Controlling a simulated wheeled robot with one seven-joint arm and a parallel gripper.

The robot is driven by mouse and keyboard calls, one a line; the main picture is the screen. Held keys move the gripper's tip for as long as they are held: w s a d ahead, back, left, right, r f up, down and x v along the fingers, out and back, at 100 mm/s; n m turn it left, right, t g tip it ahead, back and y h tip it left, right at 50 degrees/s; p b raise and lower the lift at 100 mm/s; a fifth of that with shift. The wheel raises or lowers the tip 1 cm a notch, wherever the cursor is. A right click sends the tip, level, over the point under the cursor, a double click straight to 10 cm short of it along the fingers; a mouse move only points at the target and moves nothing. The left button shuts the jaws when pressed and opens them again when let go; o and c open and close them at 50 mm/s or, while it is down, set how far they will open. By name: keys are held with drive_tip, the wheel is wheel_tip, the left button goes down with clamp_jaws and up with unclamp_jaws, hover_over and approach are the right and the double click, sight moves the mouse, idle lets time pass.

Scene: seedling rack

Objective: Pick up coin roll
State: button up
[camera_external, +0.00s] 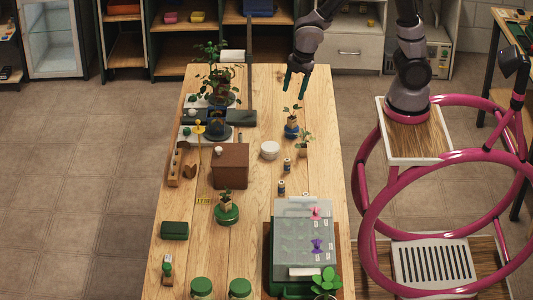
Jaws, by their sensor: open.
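My gripper (295,88) hangs above the far part of the wooden table, with its green fingers pointing down. It is open and nothing shows between the fingers. I cannot make out for certain which thing is the coin roll. Two small dark cylinders with pale bands, one farther (287,164) and one nearer (281,188), stand upright in the middle of the table, well in front of my gripper. Both are too small to identify. A short white round container (270,150) is left of the farther cylinder.
Potted seedlings (291,130) stand between my gripper and the small cylinders. A brown box (230,166) is left of them. A grey-topped tray (303,240) with pink and purple items fills the near right. Green pots (227,214) stand at the near left. The far right tabletop is clear.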

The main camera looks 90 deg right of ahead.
drive_tip(key=w+a+f+n+g, duration=0.15)
drive_tip(key=f+n, duration=0.25)
drive_tip(key=f, duration=0.4)
drive_tip(key=a+f+n+g, duration=0.1)
drive_tip(key=a+f+n, duration=0.25)
drive_tip(key=f, duration=0.55)
hover_over(287, 159)
drive_tip(key=shift+n, duration=0.45)
drive_tip(key=f, duration=0.3)
drive_tip(key=a+f, duration=0.1)
drive_tip(key=shift+s+f, duration=0.2)
drive_tip(key=shift+s, duration=0.05)
drive_tip(key=shift+w+d+f, duration=0.1)
drive_tip(key=shift+d+f, duration=0.05)
drive_tip(key=shift+f, duration=0.9)
drive_tip(key=shift+w+d+f, duration=0.1)
drive_tip(key=shift+f, duration=0.9)
drive_tip(key=shift+w+d+f, duration=0.1)
drive_tip(key=shift+d+f, duration=0.05)
drive_tip(key=shift+f, duration=0.9)
drive_tip(key=shift+c, duration=0.3)
clamp_jaws()
